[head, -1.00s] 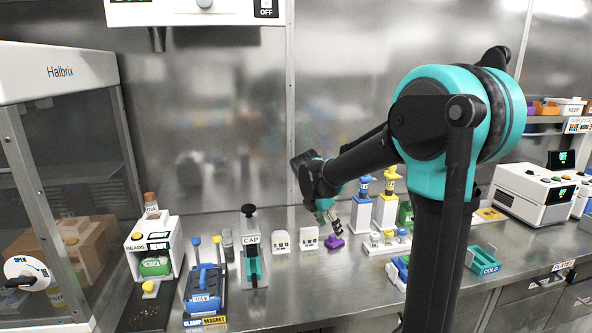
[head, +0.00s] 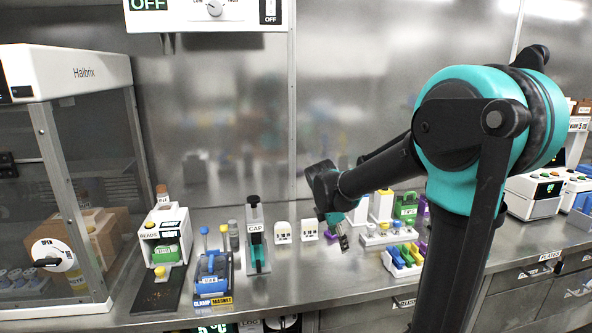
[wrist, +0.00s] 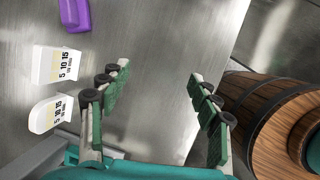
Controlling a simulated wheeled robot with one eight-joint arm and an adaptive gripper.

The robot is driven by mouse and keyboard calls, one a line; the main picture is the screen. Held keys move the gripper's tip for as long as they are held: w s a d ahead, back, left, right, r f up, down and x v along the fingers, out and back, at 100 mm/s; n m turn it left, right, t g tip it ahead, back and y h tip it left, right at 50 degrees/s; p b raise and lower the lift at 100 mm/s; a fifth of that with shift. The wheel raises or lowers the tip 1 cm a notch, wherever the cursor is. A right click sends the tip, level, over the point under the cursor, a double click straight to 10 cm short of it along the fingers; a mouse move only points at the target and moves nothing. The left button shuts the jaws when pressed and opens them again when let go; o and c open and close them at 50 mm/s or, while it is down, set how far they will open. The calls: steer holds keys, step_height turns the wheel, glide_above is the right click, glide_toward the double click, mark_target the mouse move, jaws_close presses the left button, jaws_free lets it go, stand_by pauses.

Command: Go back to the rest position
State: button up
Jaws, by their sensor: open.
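My gripper (head: 342,238) hangs over the front part of the steel counter (head: 290,268), at the end of my bent arm. In the wrist view its fingers (wrist: 158,88) are spread apart with nothing between them. Bare steel surface shows between the fingertips. A purple object (wrist: 76,14) lies at the upper left of the wrist view, apart from the fingers.
White timer-like blocks (head: 283,232) and the CAP station (head: 256,240) stand left of my gripper. A rack with coloured pieces (head: 402,258) stands to its right. A wooden barrel (wrist: 262,108) shows beside the right finger in the wrist view. A glass-sided Halbrix cabinet (head: 70,75) stands far left.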

steer(key=s+d+f+m+y, duration=0.1)
steer(key=s+d+f+m, duration=0.1)
steer(key=s+m, duration=0.4)
steer(key=s+d+f+m+t+y, duration=0.1)
steer(key=s+d+f+m, duration=0.1)
steer(key=s+f+m, duration=0.2)
steer(key=s+d+f+m+y, duration=0.1)
steer(key=s+f+m, duration=0.3)
steer(key=s+m, duration=0.5)
steer(key=shift+s+d+m+t, duration=0.3)
steer(key=shift+d+m, duration=0.1)
steer(key=shift+m, duration=0.3)
